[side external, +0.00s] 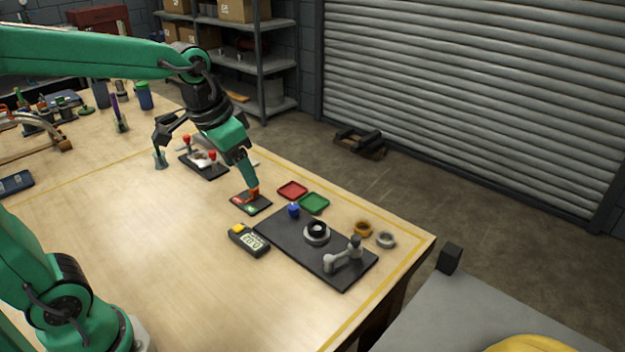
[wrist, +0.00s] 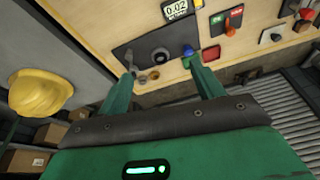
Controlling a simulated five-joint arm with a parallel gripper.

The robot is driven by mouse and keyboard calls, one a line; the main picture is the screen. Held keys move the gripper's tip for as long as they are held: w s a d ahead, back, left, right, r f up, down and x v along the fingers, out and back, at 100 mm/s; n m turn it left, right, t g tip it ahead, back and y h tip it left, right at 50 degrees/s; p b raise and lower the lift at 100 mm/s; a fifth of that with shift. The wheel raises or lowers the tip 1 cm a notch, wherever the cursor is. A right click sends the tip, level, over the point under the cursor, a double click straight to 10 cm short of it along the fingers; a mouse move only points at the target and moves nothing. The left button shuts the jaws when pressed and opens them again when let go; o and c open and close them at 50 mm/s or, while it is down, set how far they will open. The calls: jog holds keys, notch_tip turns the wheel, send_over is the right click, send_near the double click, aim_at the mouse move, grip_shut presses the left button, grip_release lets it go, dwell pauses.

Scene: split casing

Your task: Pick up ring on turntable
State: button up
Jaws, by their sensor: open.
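The round grey turntable (side external: 317,239) stands on a dark plate (side external: 285,238) at the right of the table, with a dark ring (side external: 317,227) on top. In the wrist view the turntable and ring (wrist: 160,56) appear small, between and beyond my fingers. My gripper (side external: 205,173) is open and empty, its fingers spread wide. It is behind and to the left of the turntable, apart from the ring. Its fingertips also show in the wrist view (wrist: 162,67). One finger overlaps a small switch pad (side external: 250,203); I cannot tell its height above it.
On the plate are a blue knob (side external: 293,210) and a grey arm-like fixture (side external: 344,255). A brass ring (side external: 362,228) and a grey ring (side external: 386,240) lie beside it. Red (side external: 292,190) and green (side external: 314,203) trays and a meter (side external: 248,240) are close by. The front-left table is clear.

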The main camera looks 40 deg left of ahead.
jog(key=w+d+f+m+g, duration=0.1)
jog(key=w+f, duration=0.1)
jog(key=w, duration=0.3)
jog(key=w+d+f+g, duration=0.1)
jog(key=w+f, duration=0.2)
jog(key=w, duration=0.1)
jog(key=m+g, duration=0.1)
jog(key=m, duration=0.1)
send_near(317, 228)
jog(key=shift+w, duration=0.2)
jog(key=shift+f, duration=3.9)
jog(key=c, duration=1.2)
jog(key=shift+r, duration=0.2)
